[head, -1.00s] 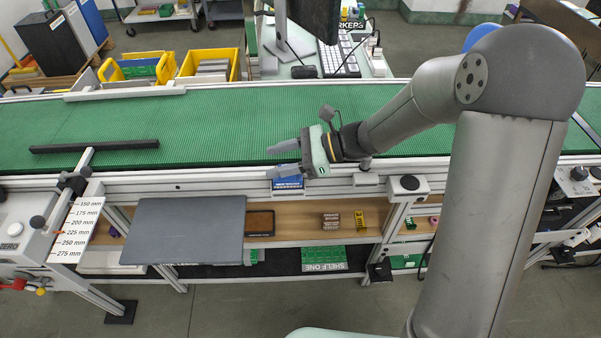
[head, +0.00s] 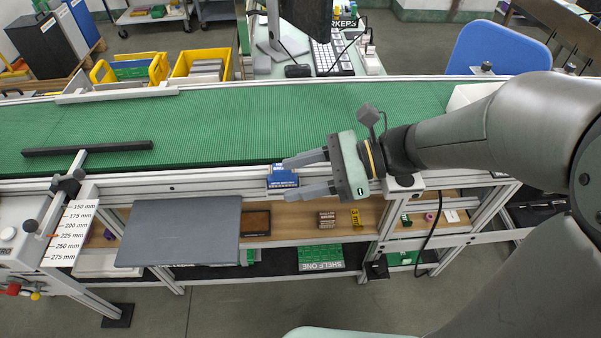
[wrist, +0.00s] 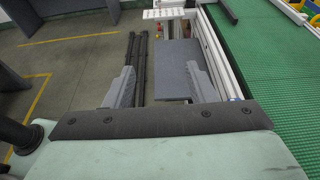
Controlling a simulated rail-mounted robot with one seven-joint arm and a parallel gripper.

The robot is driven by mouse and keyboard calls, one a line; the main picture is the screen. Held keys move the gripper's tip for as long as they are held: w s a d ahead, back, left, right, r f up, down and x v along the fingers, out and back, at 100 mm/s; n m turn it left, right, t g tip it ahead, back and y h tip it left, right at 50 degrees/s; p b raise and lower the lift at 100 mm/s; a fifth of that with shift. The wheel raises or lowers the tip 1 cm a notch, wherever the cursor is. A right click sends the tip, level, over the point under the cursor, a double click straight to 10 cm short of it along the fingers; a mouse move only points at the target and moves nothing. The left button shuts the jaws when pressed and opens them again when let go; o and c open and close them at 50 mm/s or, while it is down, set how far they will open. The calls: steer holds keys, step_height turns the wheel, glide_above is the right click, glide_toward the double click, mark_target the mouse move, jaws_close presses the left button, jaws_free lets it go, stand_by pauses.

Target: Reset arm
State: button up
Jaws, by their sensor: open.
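My gripper (head: 308,174) is in the middle of the head view, with its fingers pointing left. The two fingers are spread apart and nothing is between them. It hangs over the front rail of the green conveyor, beside a small blue box (head: 282,177) on the rail. From this view I cannot tell whether the lower finger touches the box. In the wrist view the two grey fingers (wrist: 160,88) stand apart, with the grey panel (wrist: 183,72) seen beyond them.
The green conveyor belt (head: 220,127) runs across behind the gripper, with a black bar (head: 87,149) lying at its left. A grey panel (head: 180,231) juts out in front. Below is a wooden shelf (head: 290,222) with small boxes. Yellow bins (head: 203,67) stand behind the belt.

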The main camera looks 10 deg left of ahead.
stand_by(0.4)
steer(key=s+d+f+n+t+h, duration=0.1)
steer(key=s+d+f+n+h, duration=0.1)
steer(key=d+f+n+h, duration=0.2)
steer(key=s+d+f+n+t+h, duration=0.2)
steer(key=s+d+f+n+h, duration=0.1)
steer(key=d+n+h, duration=0.7)
steer(key=d+f+n+p, duration=0.1)
steer(key=d+n, duration=0.1)
steer(key=d, duration=0.2)
steer(key=shift+s, duration=0.3)
